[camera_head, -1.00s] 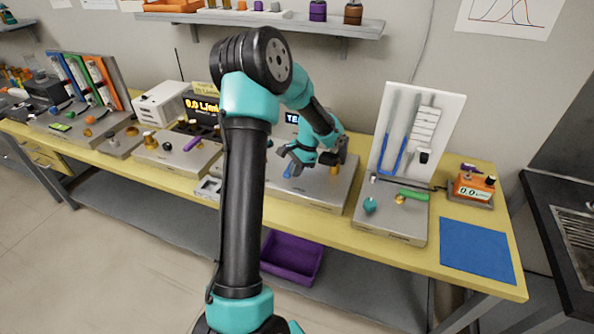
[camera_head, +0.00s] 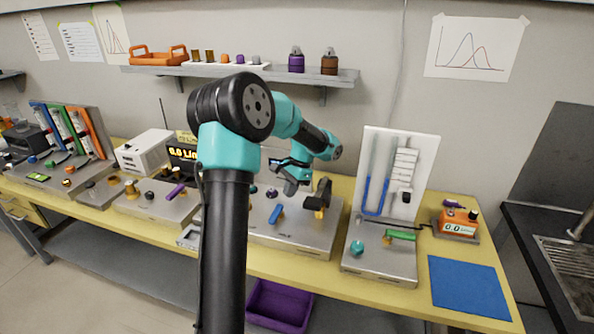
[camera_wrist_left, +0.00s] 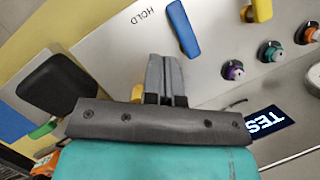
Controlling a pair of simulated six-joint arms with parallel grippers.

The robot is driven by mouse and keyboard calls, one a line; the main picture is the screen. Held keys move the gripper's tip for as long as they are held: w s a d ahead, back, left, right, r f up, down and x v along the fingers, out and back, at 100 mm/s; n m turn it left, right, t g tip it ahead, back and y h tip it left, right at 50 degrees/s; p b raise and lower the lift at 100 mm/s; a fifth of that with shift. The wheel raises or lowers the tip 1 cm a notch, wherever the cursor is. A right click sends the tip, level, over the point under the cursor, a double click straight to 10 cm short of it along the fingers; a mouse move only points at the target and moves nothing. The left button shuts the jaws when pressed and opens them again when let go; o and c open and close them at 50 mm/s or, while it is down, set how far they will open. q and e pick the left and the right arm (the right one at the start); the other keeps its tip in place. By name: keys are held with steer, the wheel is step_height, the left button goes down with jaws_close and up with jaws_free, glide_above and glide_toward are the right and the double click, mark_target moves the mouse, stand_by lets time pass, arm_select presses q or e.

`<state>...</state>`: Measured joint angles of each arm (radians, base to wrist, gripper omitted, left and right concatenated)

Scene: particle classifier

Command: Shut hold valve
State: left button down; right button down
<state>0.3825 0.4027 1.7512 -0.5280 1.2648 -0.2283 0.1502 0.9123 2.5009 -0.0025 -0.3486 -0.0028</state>
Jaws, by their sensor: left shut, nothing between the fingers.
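The blue lever (camera_head: 276,214) lies slanted on the grey panel (camera_head: 285,238) at the middle of the bench. In the left wrist view the blue lever (camera_wrist_left: 182,30) has the printed word HOLD (camera_wrist_left: 149,15) beside it. My left gripper (camera_head: 289,188) is shut and empty, above and behind the lever in the head view. In the left wrist view its closed fingertips (camera_wrist_left: 166,58) appear just below the lever, with a small gap in the picture. I cannot tell their height above the panel. My right gripper is not in view.
A black block (camera_head: 319,194) on a yellow fitting stands on the panel close right of my gripper. A panel with a green lever (camera_head: 401,235) and upright white board stands further right.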

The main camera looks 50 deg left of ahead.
arm_select(q)
steer(key=v, duration=0.7)
steer(key=shift+r, duration=0.2)
